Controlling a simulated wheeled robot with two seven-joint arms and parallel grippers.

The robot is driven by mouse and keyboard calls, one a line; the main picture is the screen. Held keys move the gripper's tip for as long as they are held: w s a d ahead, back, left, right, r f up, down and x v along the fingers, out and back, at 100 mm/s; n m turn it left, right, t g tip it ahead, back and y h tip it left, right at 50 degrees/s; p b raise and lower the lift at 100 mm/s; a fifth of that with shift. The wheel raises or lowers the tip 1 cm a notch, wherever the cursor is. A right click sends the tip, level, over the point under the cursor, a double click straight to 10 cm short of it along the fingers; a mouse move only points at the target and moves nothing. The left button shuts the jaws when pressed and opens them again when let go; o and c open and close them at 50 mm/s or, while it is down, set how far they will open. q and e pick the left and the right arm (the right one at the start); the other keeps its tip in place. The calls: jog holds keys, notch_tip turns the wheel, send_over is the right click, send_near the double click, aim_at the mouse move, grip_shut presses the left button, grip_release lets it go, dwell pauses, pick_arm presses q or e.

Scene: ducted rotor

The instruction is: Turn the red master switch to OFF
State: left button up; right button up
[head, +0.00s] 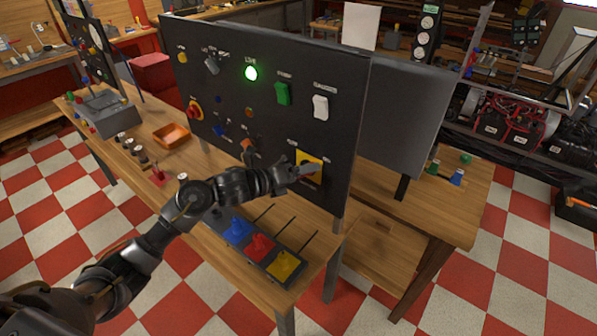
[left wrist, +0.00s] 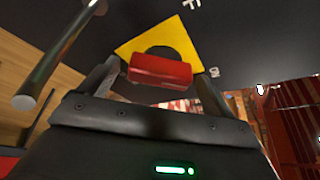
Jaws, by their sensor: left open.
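The red master switch (left wrist: 160,70) is a red bar handle on a dark round hub, mounted on a yellow square plate (left wrist: 190,42). In the head view the yellow plate (head: 305,157) is at the lower right of the dark panel (head: 340,105), and my gripper hides the handle. My left gripper (head: 303,170) reaches the plate from the left. In the left wrist view my left gripper (left wrist: 158,88) is open, with one finger on each side of the red handle. I cannot tell whether the fingers touch it. The labels beside the plate are cut off or too small to read.
A lit green lamp (head: 251,73), a green rocker (head: 282,93) and a white rocker (head: 320,107) sit above on the panel. An orange tray (head: 172,136) lies to the left.

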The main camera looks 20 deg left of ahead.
pick_arm(q)
jog(key=shift+c, duration=0.4)
jog(key=c, duration=0.9)
jog(key=n+b, duration=0.1)
jog(key=n+h+b, duration=0.1)
jog(key=shift+a+f+n+h+b, duration=0.1)
jog(key=shift+f+n+h+b, duration=0.2)
jog(key=shift+n, duration=0.1)
jog(key=shift+f+n+t+h+b, duration=0.1)
jog(key=shift+n+t+h+b, duration=0.5)
jog(key=shift+n, duration=1.75)
jog(key=shift+f+n+t+h+b, duration=0.15)
jog(key=shift+n+t+b, duration=0.8)
jog(key=shift+n, duration=1.35)
jog(key=shift+r+n+t+h+b, duration=0.1)
jog(key=shift+n+t+h+b, duration=0.5)
jog(key=shift+n, duration=1.75)
jog(key=shift+n+t+y, duration=0.25)
jog(key=shift+n+t, duration=0.05)
jog(key=shift+t, duration=0.15)
